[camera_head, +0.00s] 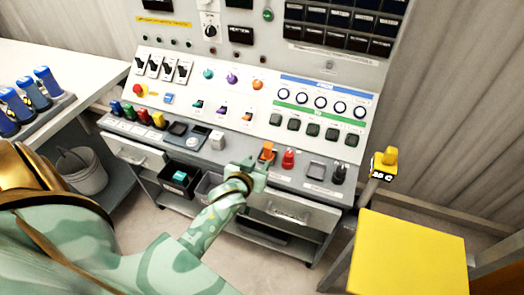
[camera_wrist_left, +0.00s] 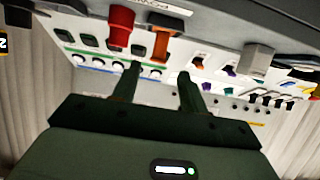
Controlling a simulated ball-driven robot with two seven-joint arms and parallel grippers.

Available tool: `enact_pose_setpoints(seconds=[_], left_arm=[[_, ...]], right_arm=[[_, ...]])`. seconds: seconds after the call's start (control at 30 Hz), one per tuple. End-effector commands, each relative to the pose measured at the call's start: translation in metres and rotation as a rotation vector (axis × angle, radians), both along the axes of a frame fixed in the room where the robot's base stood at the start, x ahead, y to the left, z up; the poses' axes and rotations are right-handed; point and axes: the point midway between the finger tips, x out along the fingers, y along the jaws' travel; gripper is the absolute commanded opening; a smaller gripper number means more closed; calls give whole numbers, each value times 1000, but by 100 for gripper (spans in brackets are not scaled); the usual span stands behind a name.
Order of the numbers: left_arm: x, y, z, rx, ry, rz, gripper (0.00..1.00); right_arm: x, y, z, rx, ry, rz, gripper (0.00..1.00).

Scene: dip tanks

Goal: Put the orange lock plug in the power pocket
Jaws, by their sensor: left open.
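The orange lock plug (camera_head: 267,152) stands upright on the console ledge, just left of a red plug (camera_head: 288,160). A square pocket (camera_head: 316,170) with no plug in it lies right of the red plug; its label is too small to read, so I cannot tell whether it is the power pocket. My left gripper (camera_head: 254,166) is open, in front of and slightly left of the orange plug. In the left wrist view, the orange plug (camera_wrist_left: 162,44) is ahead of the open fingers (camera_wrist_left: 157,80), apart from them, with nothing between the fingertips. My right gripper is not in view.
A black knob-like plug (camera_head: 339,173) stands at the ledge's right end. A white block (camera_head: 217,140) stands left of my gripper. The sloped panel (camera_head: 250,105) with switches and buttons rises behind. A yellow-topped stand (camera_head: 410,255) is at the right.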

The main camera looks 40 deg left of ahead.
Motion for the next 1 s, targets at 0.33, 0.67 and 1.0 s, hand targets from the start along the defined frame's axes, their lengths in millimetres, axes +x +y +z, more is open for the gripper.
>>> enact_pose_setpoints(seconds=[0.33,0.67,1.0], left_arm=[[-28,-7,12,0,0,1,43],[-54,-27,-65,2,163,-69,43],[-311,-76,-311,39,858,-378,43]], right_arm=[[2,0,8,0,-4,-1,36],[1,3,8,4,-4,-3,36],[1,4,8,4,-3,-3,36]])
